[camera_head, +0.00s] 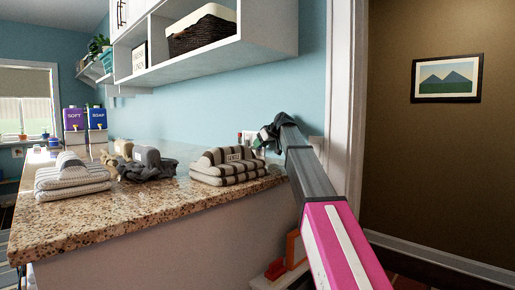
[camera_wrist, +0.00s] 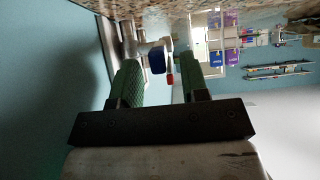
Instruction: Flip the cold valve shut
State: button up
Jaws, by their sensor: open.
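In the wrist view, which looks upside down, a blue handle (camera_wrist: 157,60), which looks like the cold valve's, sits on pale metal fittings near the wall. My gripper (camera_wrist: 159,80) is open, with one green-padded finger on each side of the picture. The blue handle appears in the gap between the fingers, nearer the left one; I cannot tell its depth or whether anything touches. In the head view my gripper (camera_head: 272,132) is at the wall past the counter's right end, and the blue handle cannot be made out there.
The speckled counter (camera_head: 140,208) bears folded striped towels (camera_head: 228,168), with more towels (camera_head: 72,180) to the left. Purple and blue dispensers (camera_head: 97,118) stand at the back. A shelf with a basket (camera_head: 203,35) hangs above. A white door frame (camera_head: 345,100) is right of my arm.

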jog(key=v, duration=0.7)
jog(key=shift+s+d+r, duration=0.15)
jog(key=shift+s+d, duration=0.05)
